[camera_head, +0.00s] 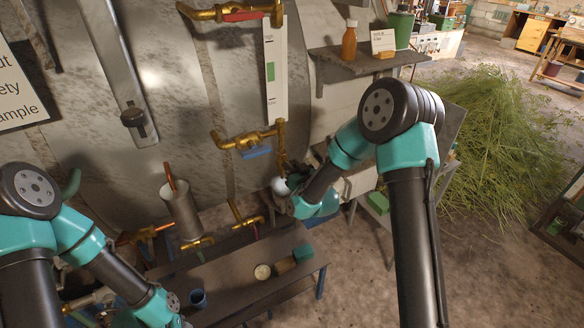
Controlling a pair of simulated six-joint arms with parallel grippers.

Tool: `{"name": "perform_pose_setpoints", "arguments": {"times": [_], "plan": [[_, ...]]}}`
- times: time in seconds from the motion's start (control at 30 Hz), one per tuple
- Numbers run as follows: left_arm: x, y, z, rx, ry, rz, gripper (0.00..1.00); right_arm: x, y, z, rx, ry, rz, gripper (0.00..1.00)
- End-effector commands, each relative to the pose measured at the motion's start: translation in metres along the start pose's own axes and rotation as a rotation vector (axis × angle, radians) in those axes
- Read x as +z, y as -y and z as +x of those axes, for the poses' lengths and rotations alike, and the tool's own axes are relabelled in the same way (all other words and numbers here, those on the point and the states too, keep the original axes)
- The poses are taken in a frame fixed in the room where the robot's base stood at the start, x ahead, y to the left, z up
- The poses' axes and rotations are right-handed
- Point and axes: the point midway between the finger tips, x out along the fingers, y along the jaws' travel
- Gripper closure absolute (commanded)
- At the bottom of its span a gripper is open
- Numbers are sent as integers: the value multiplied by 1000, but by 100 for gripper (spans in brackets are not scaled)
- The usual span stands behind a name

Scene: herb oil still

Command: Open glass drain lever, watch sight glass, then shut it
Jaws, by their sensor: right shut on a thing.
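The sight glass (277,75) is a tall pale strip with a green band on the steel still, between two brass valves. The upper valve (228,12) has a red lever. The lower valve (248,140) has a blue lever (257,153). A thin brass drain (282,158) hangs below the glass's lower end. My right gripper (285,186) is at the foot of this drain, shut on what appears to be the glass drain lever, mostly hidden by the gripper. A pale round thing shows beside the fingers. My left arm comes in low at left; its fingertips are out of view.
A shelf (365,60) at upper right carries an orange bottle (349,40) and a green pot (400,30). Cut herbs (500,150) are heaped at right.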

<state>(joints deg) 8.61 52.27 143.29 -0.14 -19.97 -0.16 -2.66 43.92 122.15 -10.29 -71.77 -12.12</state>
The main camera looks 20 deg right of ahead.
Motion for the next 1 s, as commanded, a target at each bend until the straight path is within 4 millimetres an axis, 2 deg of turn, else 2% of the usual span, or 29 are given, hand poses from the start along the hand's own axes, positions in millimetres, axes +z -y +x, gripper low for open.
{"name": "perform_pose_setpoints", "arguments": {"times": [0.57, 1.0], "plan": [[0, 0, 0, 0, 0, 0, 57, 0, -2, 0, 0, 0, 57, 100], [0, 0, 0, 0, 0, 0, 57, 2, -10, 0, 1, 1, 357, 100]]}}
